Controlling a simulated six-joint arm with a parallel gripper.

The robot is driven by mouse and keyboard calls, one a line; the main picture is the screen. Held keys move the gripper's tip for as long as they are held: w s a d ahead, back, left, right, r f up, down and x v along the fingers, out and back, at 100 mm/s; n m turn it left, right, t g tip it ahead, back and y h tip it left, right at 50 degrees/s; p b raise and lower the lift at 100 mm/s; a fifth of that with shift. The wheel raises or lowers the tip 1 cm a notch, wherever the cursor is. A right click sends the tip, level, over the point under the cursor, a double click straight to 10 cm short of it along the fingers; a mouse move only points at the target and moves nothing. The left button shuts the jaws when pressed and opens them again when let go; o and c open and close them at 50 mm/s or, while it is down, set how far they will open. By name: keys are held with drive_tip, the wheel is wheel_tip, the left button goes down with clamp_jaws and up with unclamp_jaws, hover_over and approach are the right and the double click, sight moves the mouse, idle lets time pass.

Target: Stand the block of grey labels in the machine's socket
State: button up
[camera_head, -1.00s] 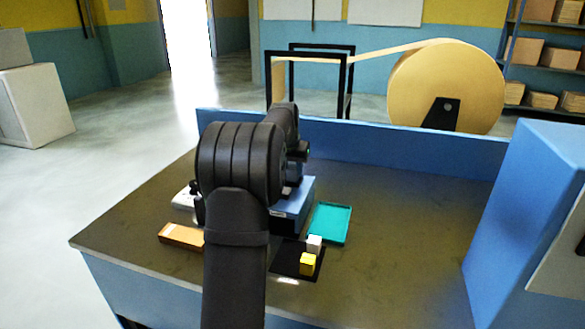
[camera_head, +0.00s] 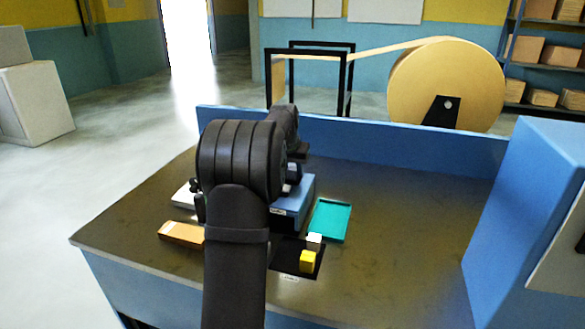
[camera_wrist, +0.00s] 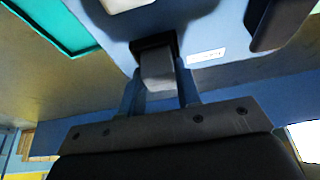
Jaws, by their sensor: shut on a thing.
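The grey block of labels (camera_wrist: 158,72) is between the two fingers of my gripper (camera_wrist: 160,84) in the wrist view. My gripper is shut on it. The block's far end meets a dark square socket (camera_wrist: 152,44) on the machine's blue face; I cannot tell how deep it sits. The blue machine (camera_head: 302,200) is partly behind my arm in the head view. My arm hides the block and the socket there.
A teal tray (camera_head: 331,221) lies right of the machine. A black mat (camera_head: 284,259) with a yellow block (camera_head: 307,261) and a white block (camera_head: 314,241) is in front. An orange-brown box (camera_head: 181,234) lies left. The table's right side is clear.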

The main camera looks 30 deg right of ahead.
drive_tip(key=o, duration=1.1)
drive_tip(key=shift+c, duration=0.2)
drive_tip(key=v, duration=1.7)
drive_tip(key=shift+r, duration=0.15)
drive_tip(key=shift+a, duration=0.1)
drive_tip(key=x, duration=1.7)
drive_tip(key=shift+f, duration=0.2)
drive_tip(key=shift+r, duration=0.2)
